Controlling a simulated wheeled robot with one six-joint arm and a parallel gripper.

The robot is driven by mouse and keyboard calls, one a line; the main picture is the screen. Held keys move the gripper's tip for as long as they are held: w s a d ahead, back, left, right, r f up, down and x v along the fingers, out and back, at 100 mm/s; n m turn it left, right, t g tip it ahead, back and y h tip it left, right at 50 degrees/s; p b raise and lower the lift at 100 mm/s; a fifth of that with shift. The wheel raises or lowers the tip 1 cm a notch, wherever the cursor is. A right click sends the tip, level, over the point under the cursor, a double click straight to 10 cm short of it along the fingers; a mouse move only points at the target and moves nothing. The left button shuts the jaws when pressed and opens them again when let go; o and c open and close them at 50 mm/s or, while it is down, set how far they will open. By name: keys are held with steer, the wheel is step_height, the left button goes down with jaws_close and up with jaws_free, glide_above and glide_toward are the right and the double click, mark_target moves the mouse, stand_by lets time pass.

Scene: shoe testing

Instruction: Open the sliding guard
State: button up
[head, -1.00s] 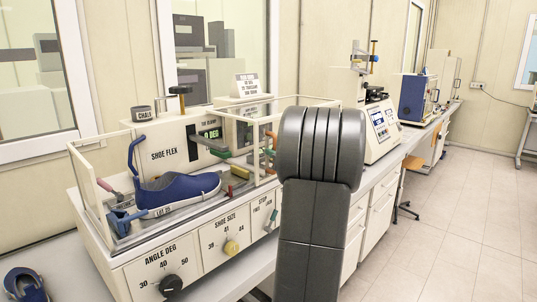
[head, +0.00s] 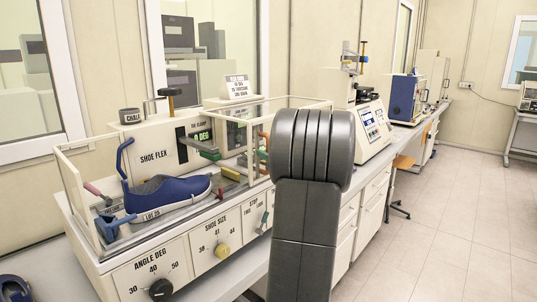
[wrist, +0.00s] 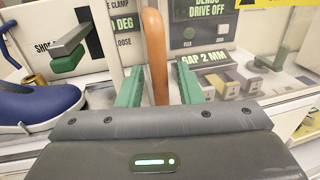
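The shoe flex machine (head: 152,158) stands on the bench at left, with a clear, cream-framed guard (head: 250,150) around its top. I cannot tell which panel slides. An upright orange-brown handle (wrist: 156,55) stands in the wrist view. My gripper (wrist: 160,90) has two green fingers apart, one on each side of this handle, with gaps showing on both sides. I cannot tell how deep the handle is between them. In the head view my dark arm hides most of the gripper and the guard's right part.
A blue shoe (head: 168,195) sits on the machine, and its toe shows in the wrist view (wrist: 40,105). A dark lever with a green end (wrist: 72,50) stands left of the fingers. Small boxes (wrist: 240,82) lie behind clear panel at right. The floor (head: 450,220) is clear.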

steer(key=b+v, duration=0.3)
steer(key=v, duration=1)
steer(key=shift+s+d, duration=0.2)
steer(key=shift+s, duration=0.15)
steer(key=shift+w, duration=0.1)
steer(key=p+x, duration=0.3)
steer(key=x, duration=1)
steer(key=shift+w+a, duration=0.25)
steer(key=shift+a, duration=0.1)
steer(key=shift+s, duration=0.1)
